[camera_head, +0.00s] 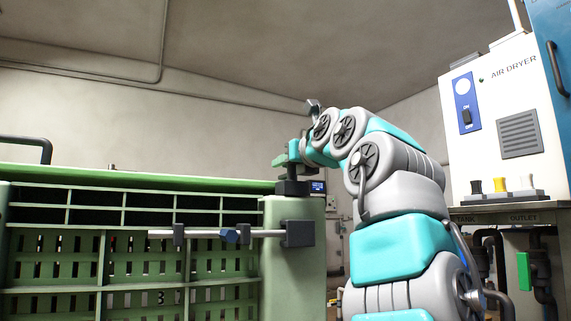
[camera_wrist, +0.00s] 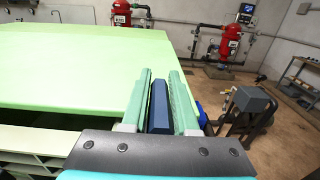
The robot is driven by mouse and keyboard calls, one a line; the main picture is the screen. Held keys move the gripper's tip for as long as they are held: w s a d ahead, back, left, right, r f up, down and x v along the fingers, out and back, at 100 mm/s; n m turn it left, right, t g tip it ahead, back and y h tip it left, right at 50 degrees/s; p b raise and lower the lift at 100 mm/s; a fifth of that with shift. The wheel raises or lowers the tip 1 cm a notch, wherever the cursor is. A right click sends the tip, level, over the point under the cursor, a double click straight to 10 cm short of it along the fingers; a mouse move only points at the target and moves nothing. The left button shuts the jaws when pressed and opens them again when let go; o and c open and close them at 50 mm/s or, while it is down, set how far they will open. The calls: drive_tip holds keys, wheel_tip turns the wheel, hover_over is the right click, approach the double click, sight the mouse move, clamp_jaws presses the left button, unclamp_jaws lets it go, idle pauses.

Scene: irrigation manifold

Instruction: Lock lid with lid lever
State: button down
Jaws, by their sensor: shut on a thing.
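The green lid (camera_head: 130,179) lies on top of a green slatted crate (camera_head: 60,255). Its pale green top (camera_wrist: 75,65) fills the left of the wrist view and looks flat. My gripper (camera_wrist: 161,74) is shut on a dark blue bar (camera_wrist: 159,108), which seems to be the lid lever, at the lid's right edge. In the head view my gripper (camera_head: 288,158) is at the crate's upper right corner, just above a dark block (camera_head: 292,187). My fingers hide the bar's sides, and its lower end is not visible.
A metal rod (camera_head: 205,233) with dark brackets and a blue piece runs along the crate's front. The air dryer cabinet (camera_head: 500,105) stands at the right. Red tanks (camera_wrist: 229,42) and a shelf (camera_wrist: 300,85) stand beyond the crate.

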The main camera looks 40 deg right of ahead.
drive_tip(key=c, duration=0.7)
unclamp_jaws()
drive_tip(key=shift+b+v, duration=1.1)
drive_tip(key=shift+v, duration=2.85)
